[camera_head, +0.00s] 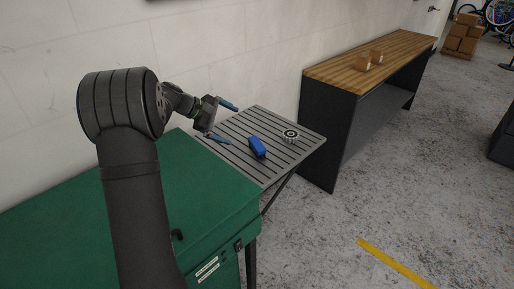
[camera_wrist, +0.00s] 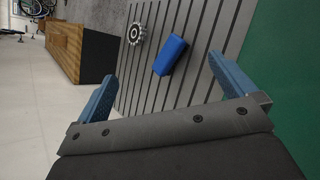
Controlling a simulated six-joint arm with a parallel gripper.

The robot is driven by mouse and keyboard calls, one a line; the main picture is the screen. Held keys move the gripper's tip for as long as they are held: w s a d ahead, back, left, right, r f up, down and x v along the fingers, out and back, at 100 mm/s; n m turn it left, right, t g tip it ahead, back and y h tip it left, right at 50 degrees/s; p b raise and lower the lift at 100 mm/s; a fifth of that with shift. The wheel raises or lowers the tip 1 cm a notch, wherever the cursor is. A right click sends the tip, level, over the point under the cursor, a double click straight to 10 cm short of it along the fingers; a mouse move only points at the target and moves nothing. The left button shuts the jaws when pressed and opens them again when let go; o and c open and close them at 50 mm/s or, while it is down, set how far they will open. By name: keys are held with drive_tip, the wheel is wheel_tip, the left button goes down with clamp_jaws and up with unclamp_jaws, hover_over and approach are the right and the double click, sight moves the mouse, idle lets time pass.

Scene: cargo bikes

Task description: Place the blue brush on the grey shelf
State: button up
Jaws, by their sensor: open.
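The blue brush (camera_head: 257,146) lies on the grey slatted shelf (camera_head: 280,120), near its middle. In the wrist view the blue brush (camera_wrist: 170,55) shows beyond and between my fingers, apart from both. The grey shelf (camera_wrist: 205,35) fills the middle of that view. My gripper (camera_head: 223,121) is open and empty, left of the brush near the shelf's left edge in the head view. Its two blue fingers stand wide apart in the wrist view (camera_wrist: 168,88). The underside of the brush is hidden.
A round metal gear-like part (camera_head: 291,136) lies on the shelf right of the brush. A green cabinet (camera_head: 215,190) adjoins the shelf at left. A wall runs behind the shelf.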

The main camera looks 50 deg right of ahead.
drive_tip(key=w+a+r+n+h, duration=0.3)
drive_tip(key=w+n, duration=0.1)
drive_tip(key=n, duration=0.5)
approach(254, 143)
drive_tip(key=shift+n, duration=0.4)
drive_tip(key=a, duration=0.1)
drive_tip(key=w+a, duration=0.1)
drive_tip(key=a, duration=0.1)
drive_tip(key=w+a, duration=0.1)
drive_tip(key=a, duration=0.1)
drive_tip(key=shift+r, duration=0.25)
drive_tip(key=shift+s+d+f, duration=0.1)
drive_tip(key=shift+d+f, duration=0.1)
drive_tip(key=shift+f, duration=0.1)
drive_tip(key=x, duration=1.2)
drive_tip(key=shift+r, duration=0.2)
drive_tip(key=d, duration=0.1)
drive_tip(key=s+d, duration=0.1)
drive_tip(key=d, duration=0.1)
drive_tip(key=s+d, duration=0.1)
drive_tip(key=shift+s+d+f, duration=0.1)
drive_tip(key=shift+d+f, duration=0.3)
drive_tip(key=c, duration=0.8)
drive_tip(key=shift+r, duration=0.15)
